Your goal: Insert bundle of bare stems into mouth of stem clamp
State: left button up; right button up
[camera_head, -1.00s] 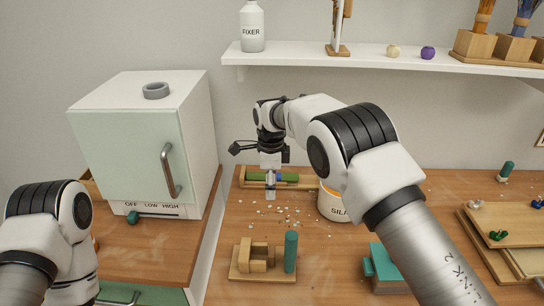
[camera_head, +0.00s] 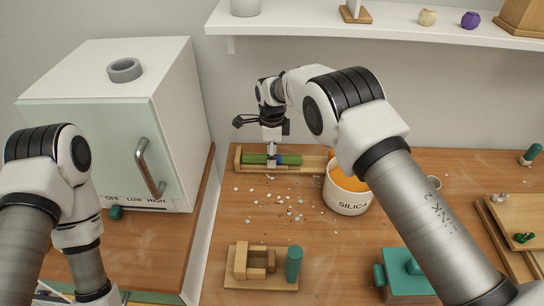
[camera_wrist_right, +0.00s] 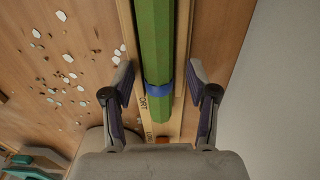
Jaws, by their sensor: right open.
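The bundle of bare stems (camera_head: 253,158) is green with a blue band and lies in a shallow wooden tray (camera_head: 238,163) near the wall. In the right wrist view the bundle (camera_wrist_right: 154,40) runs lengthwise with its blue band (camera_wrist_right: 163,78) between the fingers. In the head view the right gripper (camera_head: 272,155) points down over the tray. The wooden stem clamp (camera_head: 240,260) with a teal upright cylinder stands at the front. My left gripper is out of view.
A white tub marked SILICA (camera_head: 348,198) stands right of the tray. Pale chips lie scattered on the table (camera_head: 260,225) between tray and clamp. A teal box (camera_head: 405,275) is at the front right. A pale green oven (camera_head: 90,140) stands left and a shelf (camera_head: 390,25) hangs above.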

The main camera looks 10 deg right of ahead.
jog(key=shift+s, duration=0.1)
jog(key=shift+a+r, duration=0.1)
jog(key=c, duration=0.3)
grip_shut()
